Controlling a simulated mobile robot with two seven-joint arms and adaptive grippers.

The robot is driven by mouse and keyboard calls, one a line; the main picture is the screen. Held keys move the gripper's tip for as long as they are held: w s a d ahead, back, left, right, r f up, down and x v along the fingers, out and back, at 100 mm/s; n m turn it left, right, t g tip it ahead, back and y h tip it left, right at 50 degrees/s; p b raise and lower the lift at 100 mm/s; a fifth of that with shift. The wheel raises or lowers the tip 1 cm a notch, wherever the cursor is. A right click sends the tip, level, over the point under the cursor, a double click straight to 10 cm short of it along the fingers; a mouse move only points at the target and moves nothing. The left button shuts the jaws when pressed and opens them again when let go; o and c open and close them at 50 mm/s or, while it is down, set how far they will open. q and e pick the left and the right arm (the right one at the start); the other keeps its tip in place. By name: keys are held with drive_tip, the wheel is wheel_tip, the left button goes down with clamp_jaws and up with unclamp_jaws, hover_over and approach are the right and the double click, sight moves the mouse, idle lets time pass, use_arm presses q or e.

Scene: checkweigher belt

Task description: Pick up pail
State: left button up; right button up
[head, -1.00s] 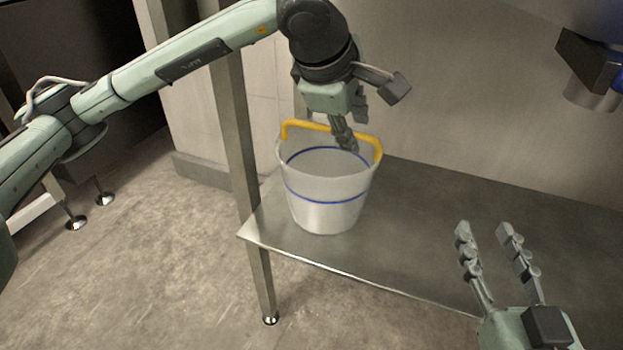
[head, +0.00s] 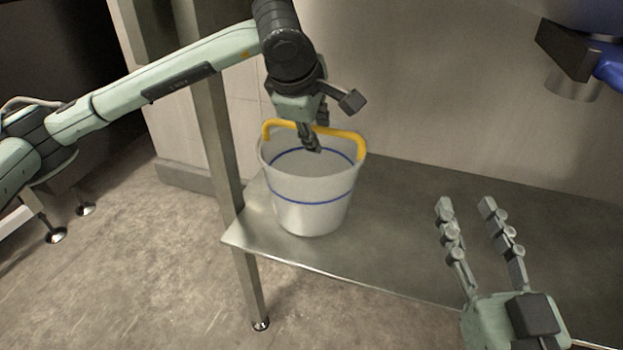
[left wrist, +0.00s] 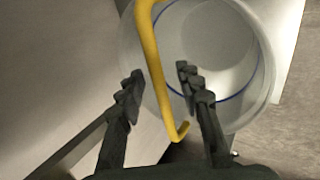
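The pail (head: 311,205) is whitish with a blue band and stands upright near the left end of a metal table (head: 400,230). Its yellow handle (head: 345,136) stands up over the rim. My left gripper (head: 317,136) is over the pail at the handle. In the left wrist view, the handle (left wrist: 151,55) passes between the two spread fingers of the left gripper (left wrist: 160,80), with gaps on both sides, and the pail (left wrist: 262,75) lies beyond. My right gripper (head: 466,203) is open and empty above the table, right of the pail.
A metal post (head: 222,150) stands just left of the pail at the table's corner. A wall (head: 430,90) runs behind the table. A dark box with a metal cylinder (head: 573,83) hangs at the upper right. The table between pail and right gripper is clear.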

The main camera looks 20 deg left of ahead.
use_arm(q)
clamp_jaws()
drive_tip(key=shift+r, duration=0.2)
idle(0.4)
